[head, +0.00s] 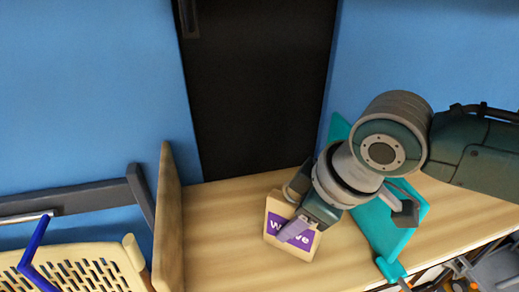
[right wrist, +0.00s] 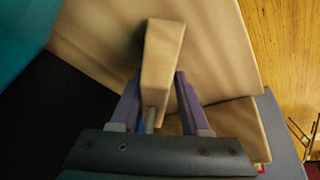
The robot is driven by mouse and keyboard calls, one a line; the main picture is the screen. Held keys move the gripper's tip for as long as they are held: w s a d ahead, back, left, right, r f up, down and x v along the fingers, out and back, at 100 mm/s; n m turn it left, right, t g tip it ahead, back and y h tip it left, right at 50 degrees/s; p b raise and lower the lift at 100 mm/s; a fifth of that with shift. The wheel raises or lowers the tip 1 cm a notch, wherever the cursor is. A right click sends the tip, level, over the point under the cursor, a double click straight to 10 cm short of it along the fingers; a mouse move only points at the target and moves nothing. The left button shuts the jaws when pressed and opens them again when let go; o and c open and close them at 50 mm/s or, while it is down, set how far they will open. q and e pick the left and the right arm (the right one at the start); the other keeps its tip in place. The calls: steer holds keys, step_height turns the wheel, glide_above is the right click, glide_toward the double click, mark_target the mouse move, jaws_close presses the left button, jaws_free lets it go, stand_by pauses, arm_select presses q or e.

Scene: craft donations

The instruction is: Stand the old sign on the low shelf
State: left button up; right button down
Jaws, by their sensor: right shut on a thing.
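The sign (head: 272,241) is a small tan block with a purple panel and white letters, partly covered by a gripper finger. My right gripper (head: 294,230) comes from the upper right and is shut on it. In the right wrist view the purple-grey fingers (right wrist: 158,104) close on both sides of the tan sign (right wrist: 163,58). The sign is over the light wooden shelf board (head: 222,245); I cannot tell whether it touches it. My left gripper is out of view.
A teal stand (head: 380,226) is behind and right of the gripper. A wooden upright panel (head: 168,225) bounds the board on the left. A cream slatted item (head: 85,268) with a blue bar (head: 33,250) is at lower left. Bare board lies left of the sign.

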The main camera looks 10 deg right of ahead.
steer(key=shift+f, duration=0.2)
steer(key=shift+c, duration=1.9)
jaws_free()
steer(key=shift+r, duration=0.1)
steer(key=v, duration=1.2)
steer(key=s+a+f+m, duration=0.2)
steer(key=s+a+m, duration=0.15)
steer(key=s, duration=0.35)
steer(key=s+d+f+m+h, duration=0.2)
steer(key=s+d+f+m, duration=0.1)
steer(key=s+d, duration=0.4)
steer(key=shift+s+d+m, duration=0.2)
steer(key=shift+s+m, duration=0.35)
steer(key=shift+s, duration=0.6)
